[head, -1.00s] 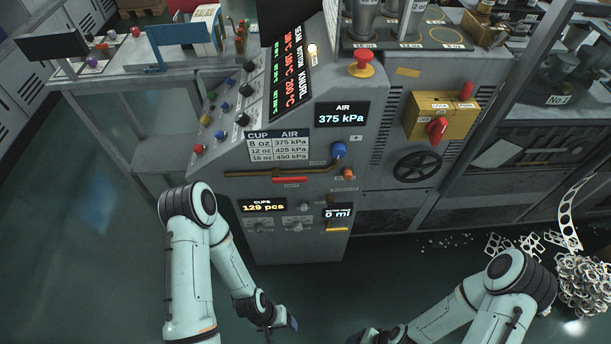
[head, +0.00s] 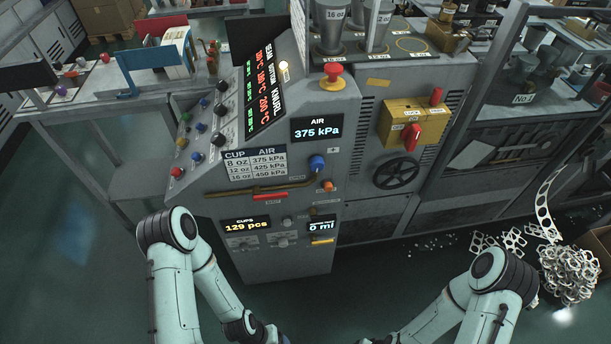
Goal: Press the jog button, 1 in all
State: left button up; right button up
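The machine's sloped control panel (head: 208,125) is left of centre and carries several small coloured buttons and black knobs. A red button (head: 177,172) is at its lower left, with a blue button (head: 196,156) just right of it. A green button (head: 186,117) and a yellow one (head: 181,142) are higher up. Their labels are too small to read, so I cannot tell which is the jog button. My left and right arms come in at the bottom, below the panel. Both grippers are cut off by the bottom edge, and nothing of mine touches the panel.
A red mushroom button (head: 333,74) stands on the machine top. The air display (head: 317,129) reads 375 kPa and the cups display (head: 246,225) reads 129 pcs. A yellow box (head: 414,122) with a red handle is to the right. Metal scrap (head: 568,273) lies at lower right.

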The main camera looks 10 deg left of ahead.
aim_at(181, 141)
jog(key=u, duration=1.3)
